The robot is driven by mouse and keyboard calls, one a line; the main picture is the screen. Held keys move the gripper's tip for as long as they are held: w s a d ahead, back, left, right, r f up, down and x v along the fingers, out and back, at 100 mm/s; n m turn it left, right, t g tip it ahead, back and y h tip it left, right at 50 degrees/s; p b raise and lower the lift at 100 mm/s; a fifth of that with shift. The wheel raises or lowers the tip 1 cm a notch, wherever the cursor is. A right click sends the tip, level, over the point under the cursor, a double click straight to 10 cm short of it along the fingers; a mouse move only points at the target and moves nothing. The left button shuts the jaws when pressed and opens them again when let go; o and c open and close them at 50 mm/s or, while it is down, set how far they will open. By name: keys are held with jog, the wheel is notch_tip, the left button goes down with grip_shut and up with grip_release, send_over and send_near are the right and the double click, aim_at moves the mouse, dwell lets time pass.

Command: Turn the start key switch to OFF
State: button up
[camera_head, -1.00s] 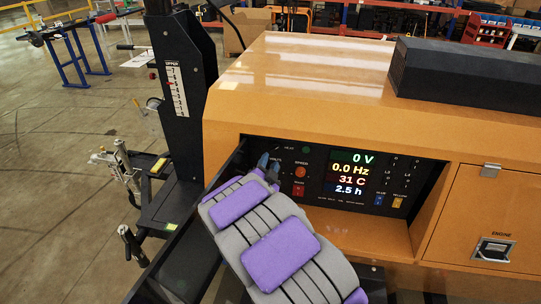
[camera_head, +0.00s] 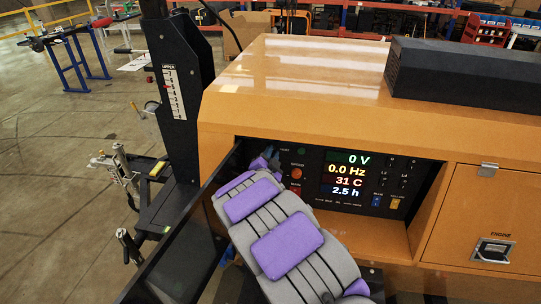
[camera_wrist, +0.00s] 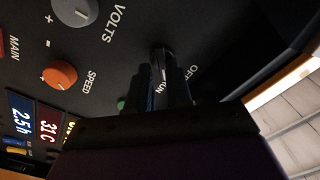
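The start key switch (camera_wrist: 163,58) shows in the wrist view as a dark key on the black panel, at the upper end of my fingers. Lettering that reads RUN and OFF is printed beside it, partly covered by my fingers. My gripper (camera_wrist: 165,80) has its two dark fingers at the key, with a narrow gap between them. Whether they touch or clamp the key is too dark to tell. In the head view my gripper (camera_head: 265,160) is at the left end of the control panel (camera_head: 312,192), and my purple-padded arm hides the key there.
The panel sits in a recess of the orange housing (camera_head: 330,110). Its orange speed knob (camera_wrist: 60,75) and grey volts knob (camera_wrist: 75,10) are close to my fingers. The display (camera_head: 346,175) reads 0 V and 0.0 Hz. A black mast (camera_head: 180,90) stands to the left.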

jog(key=shift+a+f, duration=0.1)
jog(key=shift+a, duration=0.1)
grip_shut()
jog(key=shift+a, duration=0.2)
jog(key=shift+d+n+p, duration=0.1)
jog(key=shift+n+p, duration=0.2)
jog(key=shift+p, duration=0.2)
jog(key=shift+a+f+n+p, duration=0.1)
jog(key=shift+n+p, duration=2)
jog(key=shift+a+n+p, duration=0.1)
jog(key=shift+n+p, duration=1.95)
jog(key=shift+n, duration=0.05)
jog(key=shift+o, duration=1.8)
grip_release()
jog(key=shift+a, duration=0.1)
jog(key=shift+o, duration=0.2)
